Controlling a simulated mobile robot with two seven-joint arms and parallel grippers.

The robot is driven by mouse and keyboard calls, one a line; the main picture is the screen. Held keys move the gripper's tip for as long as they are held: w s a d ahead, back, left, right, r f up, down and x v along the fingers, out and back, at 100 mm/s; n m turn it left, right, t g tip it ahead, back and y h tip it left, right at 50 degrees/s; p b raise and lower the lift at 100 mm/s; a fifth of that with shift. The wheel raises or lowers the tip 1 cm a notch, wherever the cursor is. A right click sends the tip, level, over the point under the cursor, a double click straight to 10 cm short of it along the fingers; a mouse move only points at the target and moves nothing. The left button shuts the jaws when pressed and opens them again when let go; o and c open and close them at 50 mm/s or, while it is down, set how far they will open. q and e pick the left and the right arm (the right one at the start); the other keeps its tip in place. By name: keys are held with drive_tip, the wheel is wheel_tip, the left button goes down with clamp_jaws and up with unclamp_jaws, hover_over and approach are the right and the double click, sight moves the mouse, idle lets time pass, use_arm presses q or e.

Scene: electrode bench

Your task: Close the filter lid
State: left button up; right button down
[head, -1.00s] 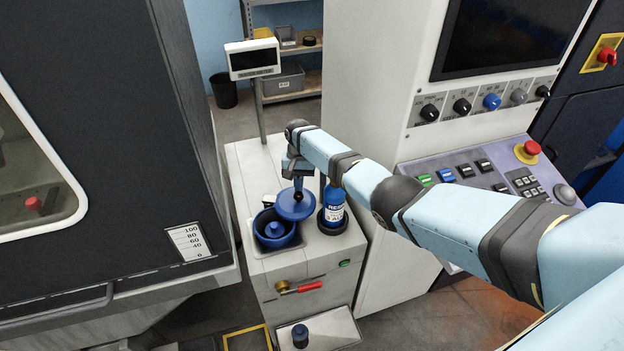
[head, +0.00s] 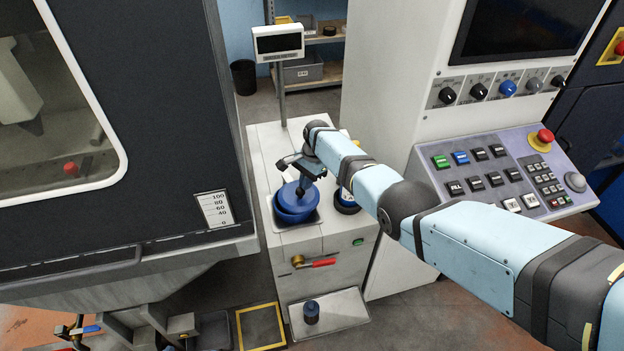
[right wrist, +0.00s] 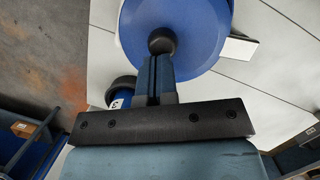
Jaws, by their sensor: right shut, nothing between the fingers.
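The filter lid (head: 297,192) is a round blue disc with a dark knob. It lies over the blue filter bowl (head: 296,216) on the white cabinet, covering most of its mouth. It looks slightly tilted, but I cannot tell whether it is fully seated. My right gripper (head: 302,187) is shut and empty, its fingertips at the knob. In the right wrist view the lid (right wrist: 190,30) fills the top middle, and the dark knob (right wrist: 162,41) is at the fingertips. My left gripper is not in view.
A blue bottle in a dark holder (head: 347,205) stands right of the bowl, mostly hidden by my arm. A display on a post (head: 278,42) rises behind. A red-handled valve (head: 318,263) is on the cabinet front. A control panel (head: 500,175) stands at the right.

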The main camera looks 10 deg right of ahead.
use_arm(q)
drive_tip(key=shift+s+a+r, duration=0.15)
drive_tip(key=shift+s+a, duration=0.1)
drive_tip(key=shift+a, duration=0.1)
use_arm(e)
drive_tip(key=shift+s+a+f, duration=0.15)
drive_tip(key=shift+s+a, duration=0.2)
drive_tip(key=shift+a, duration=0.3)
use_arm(q)
drive_tip(key=shift+p, duration=0.3)
use_arm(e)
drive_tip(key=shift+d+r, duration=0.2)
drive_tip(key=d+r+p, duration=0.1)
drive_tip(key=w+d+r+p, duration=0.1)
drive_tip(key=p, duration=0.1)
drive_tip(key=d+r+p, duration=0.1)
drive_tip(key=d, duration=0.1)
drive_tip(key=shift+w+d+r, duration=0.1)
drive_tip(key=shift+w+r, duration=0.15)
drive_tip(key=shift+r, duration=0.15)
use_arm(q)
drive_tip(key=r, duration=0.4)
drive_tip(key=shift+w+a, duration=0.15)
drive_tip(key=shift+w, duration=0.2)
use_arm(e)
drive_tip(key=s+v, duration=0.1)
drive_tip(key=v, duration=0.5)
drive_tip(key=shift+w+d+r, duration=0.2)
drive_tip(key=shift+r, duration=0.15)
drive_tip(key=shift+s, duration=0.1)
